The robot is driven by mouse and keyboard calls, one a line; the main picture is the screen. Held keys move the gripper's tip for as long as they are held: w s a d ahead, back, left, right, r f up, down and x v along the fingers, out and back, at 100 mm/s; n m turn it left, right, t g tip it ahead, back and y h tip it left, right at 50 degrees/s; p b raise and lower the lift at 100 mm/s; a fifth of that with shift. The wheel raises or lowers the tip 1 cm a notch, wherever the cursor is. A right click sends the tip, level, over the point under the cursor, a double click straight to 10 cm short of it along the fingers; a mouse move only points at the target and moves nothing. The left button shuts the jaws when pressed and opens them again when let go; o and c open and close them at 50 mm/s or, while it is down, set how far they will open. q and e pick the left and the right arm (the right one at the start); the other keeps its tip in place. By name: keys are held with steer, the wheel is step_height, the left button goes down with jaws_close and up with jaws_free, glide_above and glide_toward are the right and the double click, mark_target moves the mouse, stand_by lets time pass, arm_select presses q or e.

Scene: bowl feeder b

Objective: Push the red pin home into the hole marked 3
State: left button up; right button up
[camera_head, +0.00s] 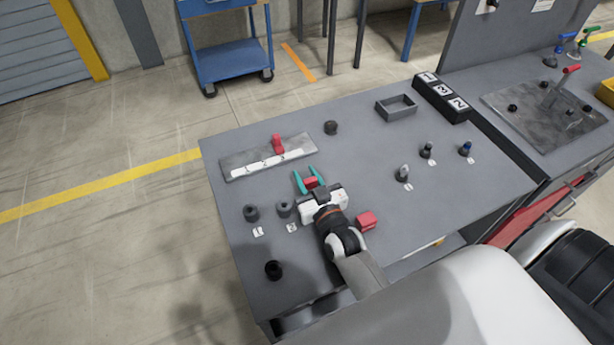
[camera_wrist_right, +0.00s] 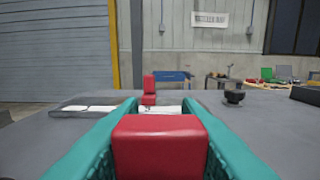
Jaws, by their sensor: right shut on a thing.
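The red pin (camera_head: 278,144) stands upright at the grey plate (camera_head: 310,141), just behind the mark 3 on its white strip. How deep it sits is too small to tell. It also shows in the right wrist view (camera_wrist_right: 149,90), straight ahead beyond my fingers. My right gripper (camera_head: 309,179) has teal fingers and points at the plate, short of it and apart from the pin. It is shut on a red block (camera_wrist_right: 160,146), which fills the space between the fingers. The hole itself is hidden. My left gripper is not in view.
Another red block (camera_head: 366,220) lies right of my right wrist. Black round parts (camera_head: 251,213) stand at the left by labels. A grey tray (camera_head: 396,107), a black numbered block (camera_head: 441,98) and several small knobs (camera_head: 403,173) are on the right. The table middle is clear.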

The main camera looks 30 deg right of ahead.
steer(key=shift+f, duration=0.1)
steer(key=o, duration=1.1)
steer(key=shift+c, duration=0.2)
steer(key=shift+s, duration=0.1)
